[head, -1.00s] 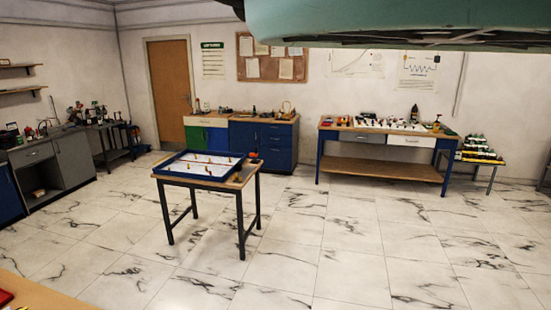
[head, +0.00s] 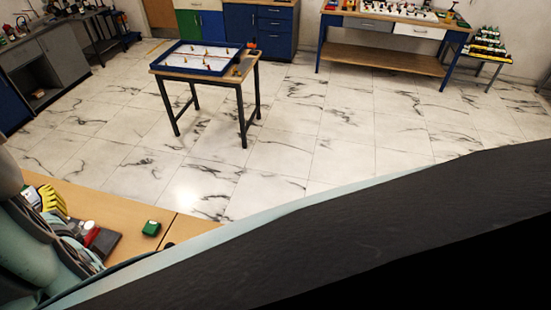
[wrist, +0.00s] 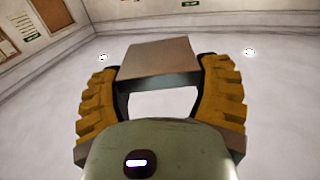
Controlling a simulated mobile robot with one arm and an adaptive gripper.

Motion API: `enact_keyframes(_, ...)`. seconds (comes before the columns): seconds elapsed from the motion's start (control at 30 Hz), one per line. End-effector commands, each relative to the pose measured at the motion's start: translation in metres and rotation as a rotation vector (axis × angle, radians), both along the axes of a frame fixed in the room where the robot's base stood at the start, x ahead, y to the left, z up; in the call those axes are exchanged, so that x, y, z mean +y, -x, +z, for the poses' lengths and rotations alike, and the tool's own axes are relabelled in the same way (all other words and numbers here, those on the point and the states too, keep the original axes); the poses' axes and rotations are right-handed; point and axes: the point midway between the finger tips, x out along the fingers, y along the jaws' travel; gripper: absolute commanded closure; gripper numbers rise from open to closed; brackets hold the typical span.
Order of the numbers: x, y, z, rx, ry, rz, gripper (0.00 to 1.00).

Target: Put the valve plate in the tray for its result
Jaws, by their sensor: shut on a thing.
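In the wrist view my gripper (wrist: 158,78), with yellow ribbed fingers, is shut on a flat grey-brown plate, which I take for the valve plate (wrist: 158,58). The plate sits between the two fingertips, clear of any surface in that view. In the head view a yellow ribbed part at the lower left, over the near bench, looks like my gripper, but I cannot be sure. The result tray cannot be made out with certainty in either view.
The near wooden bench (head: 190,236) carries a small green block (head: 151,228) and a red part (head: 91,236) by a dark base. A small table (head: 202,75) with a blue-rimmed board stands mid-room. Marble floor around it is clear. My arm covers the lower right.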

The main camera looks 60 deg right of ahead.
Motion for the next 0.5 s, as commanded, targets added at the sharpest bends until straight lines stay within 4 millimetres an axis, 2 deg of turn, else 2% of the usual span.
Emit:
enact_keyframes(0.17, -0.009, 0.001, -0.028, 0.0, -0.003, -0.044, 0.75)
enact_keyframes(0.5, -0.043, 0.012, -0.136, -0.001, -0.003, -0.258, 0.75)
